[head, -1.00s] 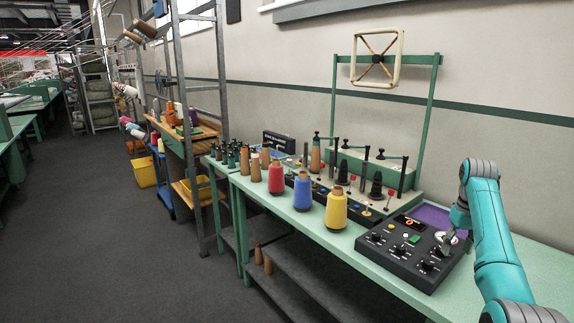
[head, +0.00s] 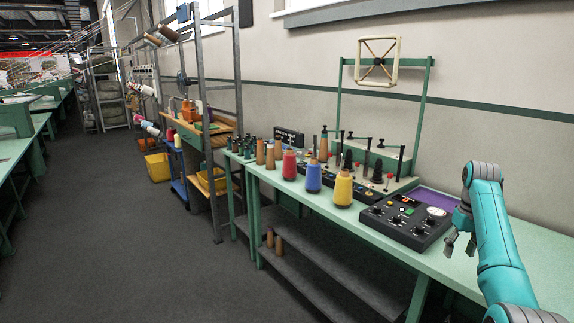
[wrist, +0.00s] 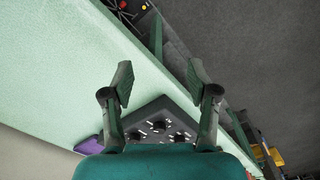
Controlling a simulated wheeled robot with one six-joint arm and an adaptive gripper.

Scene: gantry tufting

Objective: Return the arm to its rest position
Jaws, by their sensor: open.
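My gripper (head: 460,244) is at the right of the head view, at the end of my teal arm, just right of the black control panel (head: 402,222). It is open, with nothing between its fingers. In the wrist view, the two fingers of my gripper (wrist: 160,88) stand apart, with the green bench top (wrist: 75,70) and the control panel (wrist: 160,116) beyond them.
The bench (head: 465,265) holds red (head: 289,166), blue (head: 313,178) and yellow (head: 342,190) cones left of the panel. A green frame (head: 422,105) stands behind. A purple mat (head: 432,198) lies behind the panel. Open grey floor (head: 130,255) is at left.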

